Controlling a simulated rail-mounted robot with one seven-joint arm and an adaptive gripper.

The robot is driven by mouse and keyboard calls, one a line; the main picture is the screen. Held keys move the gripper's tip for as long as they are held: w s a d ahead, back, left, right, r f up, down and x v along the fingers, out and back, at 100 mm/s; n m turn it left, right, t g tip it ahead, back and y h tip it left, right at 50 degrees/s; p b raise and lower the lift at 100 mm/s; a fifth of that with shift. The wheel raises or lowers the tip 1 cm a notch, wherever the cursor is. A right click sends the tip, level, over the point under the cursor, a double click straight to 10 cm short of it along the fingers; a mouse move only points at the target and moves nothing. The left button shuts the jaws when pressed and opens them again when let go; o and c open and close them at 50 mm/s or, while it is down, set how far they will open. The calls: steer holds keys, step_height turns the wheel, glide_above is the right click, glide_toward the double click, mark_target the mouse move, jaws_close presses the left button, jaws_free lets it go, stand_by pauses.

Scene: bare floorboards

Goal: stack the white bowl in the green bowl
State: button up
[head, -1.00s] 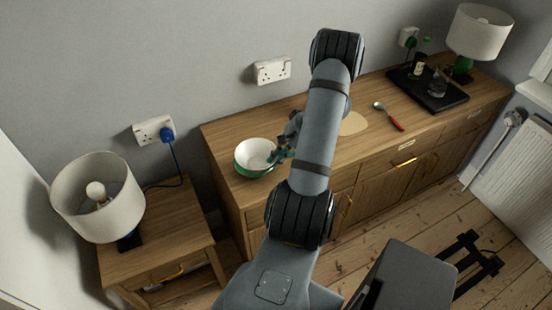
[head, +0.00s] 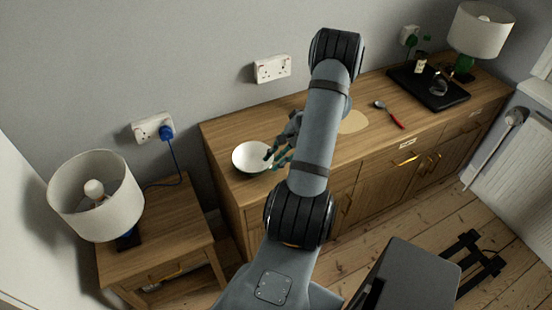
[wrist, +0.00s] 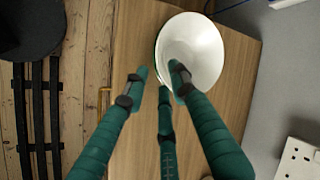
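The white bowl (head: 252,156) sits upright on the left end of the wooden sideboard. A thin dark green edge shows below its rim, which is the green bowl (head: 247,172) beneath it; most of the green bowl is hidden. The wrist view shows the white bowl (wrist: 200,55) from above, empty. My gripper (head: 275,158) is at the right side of the bowls. Its green fingers (wrist: 160,75) are spread apart, with one fingertip over the white bowl's inside and the others outside its rim.
The sideboard (head: 225,137) also holds a round tan mat (head: 354,122), a red-handled spoon (head: 390,115), and a black tray (head: 440,96) with small items. A lamp (head: 482,32) stands at the far right; another (head: 96,195) stands on the side table at left. The wall is close behind.

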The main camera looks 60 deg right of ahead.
steer(key=v, duration=1.3)
steer(key=shift+w+r, duration=0.25)
steer(key=shift+w, duration=0.05)
steer(key=shift+a, duration=0.1)
steer(key=shift+w+f, duration=0.1)
steer(key=shift+f, duration=0.05)
steer(key=x, duration=1.3)
steer(key=shift+s+f, duration=0.15)
steer(key=shift+s, duration=0.2)
steer(key=shift+f, duration=0.2)
steer(key=shift+r+p, duration=0.5)
steer(key=shift+r, duration=0.1)
